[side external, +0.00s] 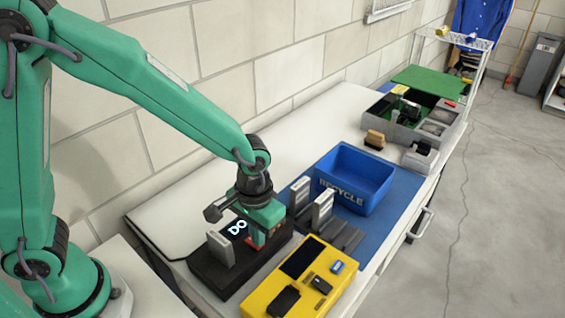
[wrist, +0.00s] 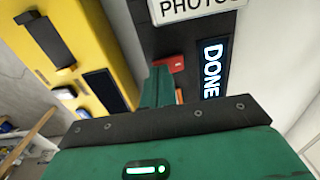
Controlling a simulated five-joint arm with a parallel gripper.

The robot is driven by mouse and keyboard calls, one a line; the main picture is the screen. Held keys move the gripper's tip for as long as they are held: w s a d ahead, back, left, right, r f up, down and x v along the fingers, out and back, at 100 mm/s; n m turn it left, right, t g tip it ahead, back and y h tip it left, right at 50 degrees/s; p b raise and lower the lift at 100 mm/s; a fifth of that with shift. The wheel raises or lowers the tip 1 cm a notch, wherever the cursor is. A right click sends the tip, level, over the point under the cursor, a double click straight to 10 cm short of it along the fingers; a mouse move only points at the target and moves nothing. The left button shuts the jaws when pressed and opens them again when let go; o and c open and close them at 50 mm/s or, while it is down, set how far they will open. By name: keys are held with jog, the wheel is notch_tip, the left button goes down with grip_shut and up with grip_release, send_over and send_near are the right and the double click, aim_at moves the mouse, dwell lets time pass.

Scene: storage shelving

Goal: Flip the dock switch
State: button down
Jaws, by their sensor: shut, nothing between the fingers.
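The black dock (side external: 207,272) lies on the white bench, with a light grey drive (side external: 221,249) upright in it. The wrist view shows the drive's label (wrist: 195,8), with the word PHOTOS partly cut off. The dock's lit display (wrist: 213,70) reads DONE; it is partly covered in the side view (side external: 237,228). A red switch-like part (wrist: 170,64) is on the dock just beyond my fingertips, and a small orange part shows beside them. My gripper (side external: 257,243) is shut and empty, low over the dock; its green fingers also show in the wrist view (wrist: 160,85). Contact with the red part cannot be told.
A yellow case (side external: 262,296) with dark items sits right beside the dock. Behind it, grey drives (side external: 322,208) stand in a rack on a blue mat (side external: 392,215), near a blue RECYCLE bin (side external: 335,187). A grey divided tray (side external: 377,128) is farther back. The wall runs along the left.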

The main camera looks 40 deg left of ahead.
jog(key=shift+f, duration=0.3)
jog(key=shift+r, duration=0.1)
dwell(0.3)
jog(key=shift+r, duration=3.4)
jog(key=s+a+r+t, duration=0.2)
jog(key=s+a+r, duration=0.3)
jog(key=a, duration=0.3)
jog(key=s+a+r+t, duration=0.3)
jog(key=s+a+r, duration=0.1)
jog(key=a+r, duration=0.3)
jog(key=shift+s+a+t, duration=0.3)
jog(key=shift+s+a, duration=0.1)
jog(key=shift+a, duration=0.45)
